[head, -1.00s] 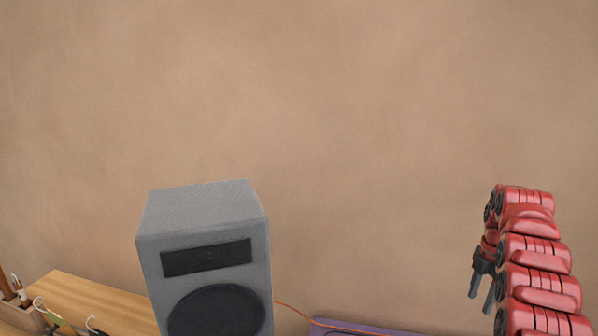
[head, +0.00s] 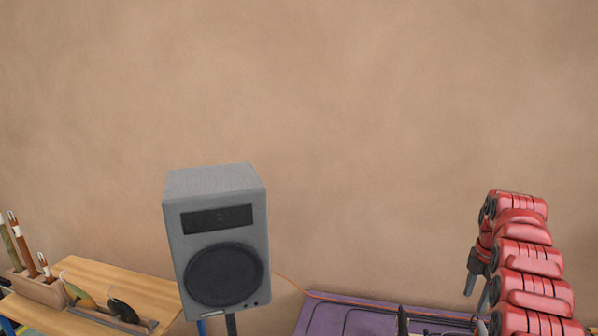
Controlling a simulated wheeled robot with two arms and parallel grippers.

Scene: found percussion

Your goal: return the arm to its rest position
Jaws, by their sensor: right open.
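My right arm is red and comes up along the right edge of the head view, folded and raised. My right gripper (head: 475,285) hangs from it with its dark fingers pointing down. The fingers are apart and nothing shows between them. The gripper is to the right of the grey speaker, in front of the wall and purple surface. My left arm and left gripper are not in the view.
A grey speaker (head: 217,240) stands on a dark pole left of centre. A wooden table (head: 130,285) at lower left holds a wooden holder (head: 38,288) with sticks. A purple surface (head: 325,318) with cables lies at the bottom. The wall (head: 350,120) is bare.

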